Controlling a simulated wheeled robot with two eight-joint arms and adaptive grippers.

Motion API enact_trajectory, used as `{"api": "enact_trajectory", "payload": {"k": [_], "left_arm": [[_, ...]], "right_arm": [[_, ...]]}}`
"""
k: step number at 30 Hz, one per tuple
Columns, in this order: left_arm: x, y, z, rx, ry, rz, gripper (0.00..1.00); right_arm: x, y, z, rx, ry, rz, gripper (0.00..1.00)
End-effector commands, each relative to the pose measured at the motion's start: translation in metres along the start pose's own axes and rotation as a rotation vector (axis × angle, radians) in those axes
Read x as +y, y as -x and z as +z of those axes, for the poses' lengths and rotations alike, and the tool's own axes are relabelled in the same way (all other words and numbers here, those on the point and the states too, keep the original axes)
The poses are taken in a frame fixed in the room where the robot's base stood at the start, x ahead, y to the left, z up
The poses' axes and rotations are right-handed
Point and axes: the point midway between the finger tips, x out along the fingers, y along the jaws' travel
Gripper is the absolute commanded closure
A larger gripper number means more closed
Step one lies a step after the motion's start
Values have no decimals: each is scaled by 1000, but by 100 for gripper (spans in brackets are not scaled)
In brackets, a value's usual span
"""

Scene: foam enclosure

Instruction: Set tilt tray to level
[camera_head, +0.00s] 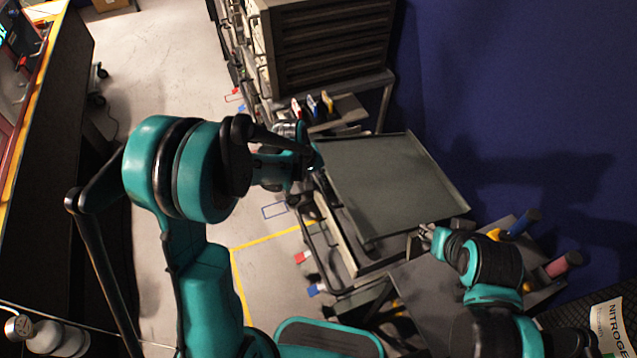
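The tilt tray (390,182) is a flat grey-green rimmed tray on a dark frame, right of centre in the head view. It looks tilted relative to the frame under it, but I cannot tell the exact angle. My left gripper (312,160) is at the tray's upper left edge; I cannot tell whether it touches the rim, and its fingers are too small and dark to read. My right gripper (426,236) is close to the tray's lower right edge, with its fingers small in view. I cannot tell whether it touches the tray.
A dark slatted cabinet (330,45) stands behind the tray, with small coloured tools (312,104) on a shelf below it. Blue foam wall (530,90) closes the right side. A nitrogen-labelled cylinder (608,325) is at lower right. Open floor (160,50) lies to the left.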

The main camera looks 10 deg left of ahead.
Motion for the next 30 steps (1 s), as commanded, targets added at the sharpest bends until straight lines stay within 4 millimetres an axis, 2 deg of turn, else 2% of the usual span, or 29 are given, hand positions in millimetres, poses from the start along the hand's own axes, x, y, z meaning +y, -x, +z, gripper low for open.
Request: {"api": "enact_trajectory", "payload": {"k": [5, 14, 15, 18, 19, 30], "left_arm": [[-3, -4, 0, 0, 1, 11, 100], [-36, -51, 0, 1, 2, 106, 100], [-36, -49, 0, 0, 0, 106, 98], [-33, -44, 0, 0, 0, 106, 71], [-33, -44, 0, 0, 0, 106, 69], [-33, -41, 0, 0, 0, 106, 69]], "right_arm": [[0, -4, 3, 0, 0, 0, 60], [0, -46, 33, 0, 0, 0, 60], [0, -44, 31, 0, 0, 0, 60], [0, -39, 28, 0, 0, 0, 60], [0, -39, 28, 0, 0, 0, 60], [0, -39, 28, 0, 0, 0, 60]]}}
